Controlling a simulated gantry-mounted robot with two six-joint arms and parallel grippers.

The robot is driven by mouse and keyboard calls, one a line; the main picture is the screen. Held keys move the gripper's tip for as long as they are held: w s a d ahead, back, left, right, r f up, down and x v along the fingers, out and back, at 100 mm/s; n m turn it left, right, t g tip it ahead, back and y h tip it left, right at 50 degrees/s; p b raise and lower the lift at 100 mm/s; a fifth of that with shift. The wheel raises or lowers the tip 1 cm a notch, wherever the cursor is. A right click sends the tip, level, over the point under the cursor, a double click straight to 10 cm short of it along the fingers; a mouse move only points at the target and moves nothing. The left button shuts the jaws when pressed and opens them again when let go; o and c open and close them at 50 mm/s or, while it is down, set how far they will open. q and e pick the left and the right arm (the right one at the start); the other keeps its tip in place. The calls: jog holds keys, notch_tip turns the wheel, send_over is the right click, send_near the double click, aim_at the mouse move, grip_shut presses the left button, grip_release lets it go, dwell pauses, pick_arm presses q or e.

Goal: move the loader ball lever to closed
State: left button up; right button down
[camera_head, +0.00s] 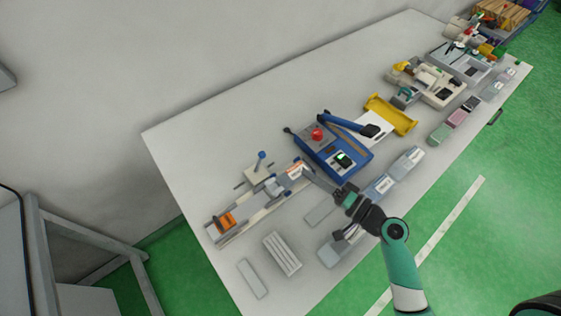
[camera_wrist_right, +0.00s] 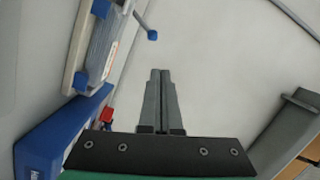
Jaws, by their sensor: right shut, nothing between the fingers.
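The loader (camera_head: 250,200) is a pale rail-like fixture at the front left of the bench, with an orange block (camera_head: 227,220) at its near end. Its ball lever, a thin rod with a blue ball (camera_head: 262,155), stands up at the back side of it. In the right wrist view the blue ball (camera_wrist_right: 152,35) shows just above and left of the fingertips, apart from them. My right gripper (camera_head: 308,171) is over the bench near the loader's right end, its fingers together and empty (camera_wrist_right: 160,72). My left gripper is not in view.
A blue machine with a red knob (camera_head: 317,133) and a dark handle stands right of the loader. A yellow tray (camera_head: 391,115) and more stations lie farther right. Grey blocks line the front edge. The bench behind the loader is clear.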

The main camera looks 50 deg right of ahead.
aim_at(259, 163)
jog(key=shift+s+d+f+m+h, duration=0.2)
jog(key=shift+s+d+f+h, duration=0.05)
jog(key=shift+d+h, duration=0.15)
jog(key=shift+s+d+f+m+h, duration=0.2)
jog(key=shift+d+h, duration=0.1)
jog(key=shift+d, duration=0.1)
jog(key=w, duration=0.9)
jog(key=shift+w+f, duration=0.2)
jog(key=shift+w+a+f, duration=0.3)
jog(key=shift+w+a, duration=0.35)
jog(key=shift+w, duration=0.25)
jog(key=shift+w+a+f, duration=0.25)
jog(key=shift+w+a, duration=0.4)
jog(key=shift+w, duration=0.2)
